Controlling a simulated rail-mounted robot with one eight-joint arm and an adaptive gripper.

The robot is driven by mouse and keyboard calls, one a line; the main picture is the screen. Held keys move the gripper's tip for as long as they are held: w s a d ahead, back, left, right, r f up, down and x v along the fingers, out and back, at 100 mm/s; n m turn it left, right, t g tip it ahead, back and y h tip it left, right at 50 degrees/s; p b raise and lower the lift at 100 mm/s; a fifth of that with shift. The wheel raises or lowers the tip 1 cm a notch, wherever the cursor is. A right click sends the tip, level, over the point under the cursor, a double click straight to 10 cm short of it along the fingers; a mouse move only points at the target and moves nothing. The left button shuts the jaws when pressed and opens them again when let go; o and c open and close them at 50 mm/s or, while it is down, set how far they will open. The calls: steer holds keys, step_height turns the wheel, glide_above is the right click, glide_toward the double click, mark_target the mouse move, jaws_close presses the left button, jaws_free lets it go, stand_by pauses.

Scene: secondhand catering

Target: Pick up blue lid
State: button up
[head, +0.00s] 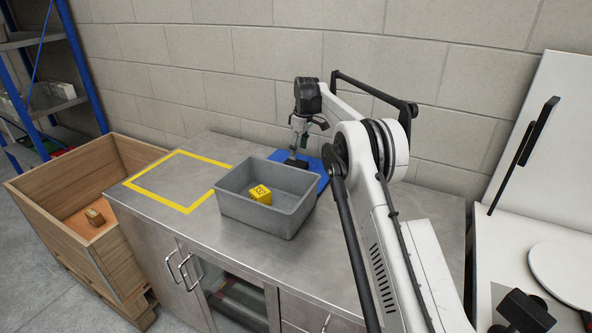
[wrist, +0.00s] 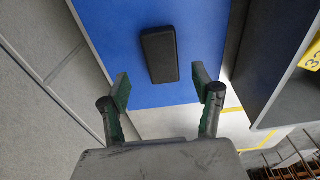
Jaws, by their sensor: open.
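The blue lid (head: 317,166) lies flat on the steel counter behind the grey bin, which hides part of it in the head view. In the wrist view the blue lid (wrist: 112,32) fills the upper middle, with a black block-like handle (wrist: 159,55) on it. My gripper (head: 299,146) is over the lid by the handle. In the wrist view my gripper (wrist: 161,87) is open and empty, its green-padded fingers spread wider than the handle. The handle is ahead of the fingertips, between their lines; I see no contact.
The grey bin (head: 238,205) stands close in front of the lid and holds a yellow block (head: 260,194). A yellow-taped square (head: 150,201) on the counter to the left is empty. A wooden crate (head: 60,180) stands left of the counter. A block wall (head: 230,80) rises behind.

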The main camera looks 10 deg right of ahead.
mark_target(296, 162)
steer(key=shift+w+a+f+p, duration=0.1)
steer(key=shift+a+f+p, duration=0.05)
steer(key=shift+f, duration=0.9)
steer(key=shift+a+f+p, duration=0.1)
steer(key=shift+a+f, duration=0.05)
steer(key=shift+f, duration=0.85)
steer(key=shift+w+a+f+p, duration=0.1)
steer(key=shift+a+f+p, duration=0.05)
steer(key=shift+f, duration=0.9)
steer(key=shift+s, duration=0.1)
steer(key=shift+c, duration=0.5)
steer(key=c, duration=1.4)
steer(key=shift+o, duration=0.2)
steer(key=shift+r, duration=0.1)
steer(key=shift+r, duration=0.1)
